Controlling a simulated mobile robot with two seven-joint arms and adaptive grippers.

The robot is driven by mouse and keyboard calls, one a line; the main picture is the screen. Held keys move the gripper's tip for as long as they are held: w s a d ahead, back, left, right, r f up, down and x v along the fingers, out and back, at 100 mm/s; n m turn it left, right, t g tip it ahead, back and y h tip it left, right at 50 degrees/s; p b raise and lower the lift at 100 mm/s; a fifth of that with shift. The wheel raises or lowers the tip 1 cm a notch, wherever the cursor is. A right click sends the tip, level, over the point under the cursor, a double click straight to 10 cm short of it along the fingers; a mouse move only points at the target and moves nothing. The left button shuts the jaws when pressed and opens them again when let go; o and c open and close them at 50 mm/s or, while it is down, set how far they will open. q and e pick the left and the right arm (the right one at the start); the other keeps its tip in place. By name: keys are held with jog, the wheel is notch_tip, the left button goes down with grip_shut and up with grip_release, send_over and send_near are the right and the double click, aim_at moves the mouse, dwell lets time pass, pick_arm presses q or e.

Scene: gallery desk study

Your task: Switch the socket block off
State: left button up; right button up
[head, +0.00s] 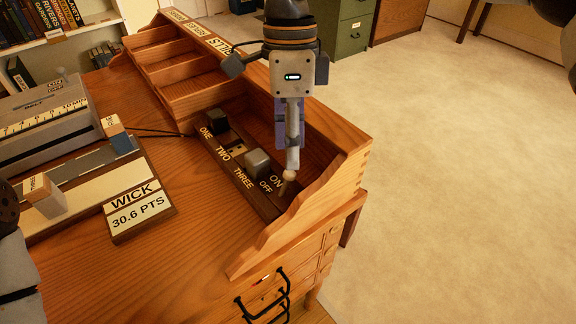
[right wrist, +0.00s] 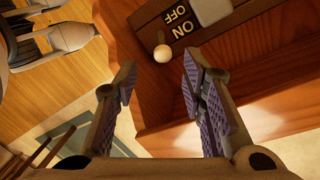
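The socket block (head: 224,155) is a dark wooden strip in the desk's end compartment, lettered ONE, TWO, THREE, ON and OFF. A black plug (head: 217,121) stands by ONE and a grey plug (head: 257,163) by THREE; TWO looks bare. The switch is a short lever with a pale ball knob (head: 289,175), nearer the word ON than OFF. The knob also shows in the right wrist view (right wrist: 162,54). My right gripper (right wrist: 158,75) points down just above it, fingers apart and empty, the knob showing between and beyond the tips.
The compartment's wooden side wall (head: 345,160) rises close to the right of the switch. Open pigeonholes (head: 190,97) run behind. A measuring device (head: 45,115) and a WICK 30.6 PTS sign (head: 140,210) stand left. The desk front (head: 150,285) is bare.

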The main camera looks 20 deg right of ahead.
aim_at(285, 177)
jog(key=f, duration=0.4)
jog(key=s+f, duration=0.1)
jog(key=f, duration=0.1)
jog(key=shift+a+f, duration=0.15)
jog(key=shift+f, duration=0.1)
jog(key=shift+w, duration=0.1)
grip_shut()
pick_arm(q)
jog(key=shift+f, duration=0.15)
